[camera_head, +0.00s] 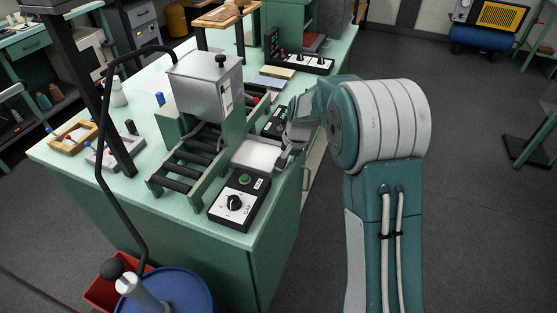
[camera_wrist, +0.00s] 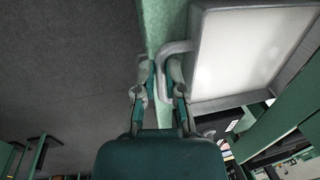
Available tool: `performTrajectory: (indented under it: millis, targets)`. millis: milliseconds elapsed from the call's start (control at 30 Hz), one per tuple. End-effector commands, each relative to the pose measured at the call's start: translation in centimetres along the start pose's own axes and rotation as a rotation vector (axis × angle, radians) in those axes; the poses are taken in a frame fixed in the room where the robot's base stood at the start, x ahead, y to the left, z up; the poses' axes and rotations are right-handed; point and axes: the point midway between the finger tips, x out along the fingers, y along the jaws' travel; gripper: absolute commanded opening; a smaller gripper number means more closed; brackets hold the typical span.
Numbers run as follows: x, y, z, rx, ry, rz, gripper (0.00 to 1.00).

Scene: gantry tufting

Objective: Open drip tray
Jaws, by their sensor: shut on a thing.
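The drip tray (camera_head: 256,155) is a shallow pale tray beside the roller frame, near the bench's right edge. In the wrist view, the tray (camera_wrist: 245,50) shows a grey rim around a whitish inside, with a bent grey bar handle (camera_wrist: 176,47) on its left side. My gripper (camera_head: 287,156) reaches it from the right. In the wrist view, my gripper's fingers (camera_wrist: 162,72) are on both sides of the handle and shut on it. The exact finger contact is partly hidden in the head view.
A control box (camera_head: 239,202) with a dial and green button stands in front of the tray, and another black box (camera_head: 277,122) behind it. The roller frame (camera_head: 188,165) and a metal hopper (camera_head: 206,83) are left. Open floor lies right.

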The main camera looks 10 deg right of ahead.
Motion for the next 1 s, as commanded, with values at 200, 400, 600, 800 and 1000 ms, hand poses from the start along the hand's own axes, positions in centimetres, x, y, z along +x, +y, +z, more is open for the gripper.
performTrajectory:
  millis: [200,400,600,800,1000]
  targets:
    - [-0.1,-0.1,-0.1,0.0,0.005,-0.002,0.27]
    - [-0.1,-0.1,-0.1,0.0,0.003,-0.001,0.28]
    - [-0.3,-0.1,-0.1,0.0,0.003,-0.001,0.28]
    - [-3.3,-0.1,-0.1,0.0,0.006,-0.002,0.28]
    - [-7.5,-0.2,-0.1,0.0,0.006,-0.002,0.28]
